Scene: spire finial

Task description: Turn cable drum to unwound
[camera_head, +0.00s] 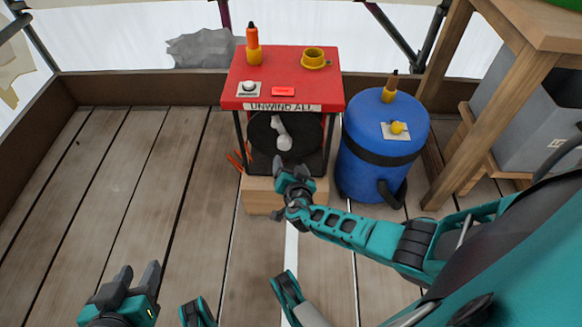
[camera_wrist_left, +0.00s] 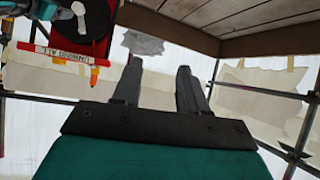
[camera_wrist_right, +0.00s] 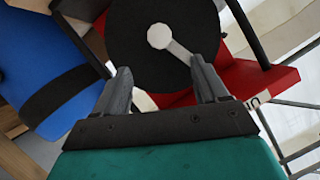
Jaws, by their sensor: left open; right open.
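The cable drum (camera_head: 262,138) is a black disc with a pale crank handle (camera_head: 282,134), set under a red-topped stand (camera_head: 310,88) labelled "UNWIND ALL". In the right wrist view the drum (camera_wrist_right: 130,45) and its pale handle (camera_wrist_right: 178,45) lie ahead of the fingers. My right gripper (camera_head: 294,172) is open and empty, just in front of the drum's lower part, apart from the handle as far as I can tell. My left gripper (camera_head: 137,277) is open and empty over the deck at the lower left. The left wrist view shows the drum (camera_wrist_left: 92,18) upside down at upper left.
A blue barrel (camera_head: 365,170) stands close to the right of the stand. A wooden table (camera_head: 535,25) and a grey bin (camera_head: 535,115) are further right. An orange marker and a yellow cup (camera_head: 314,57) sit on the red top. The planks at left are clear.

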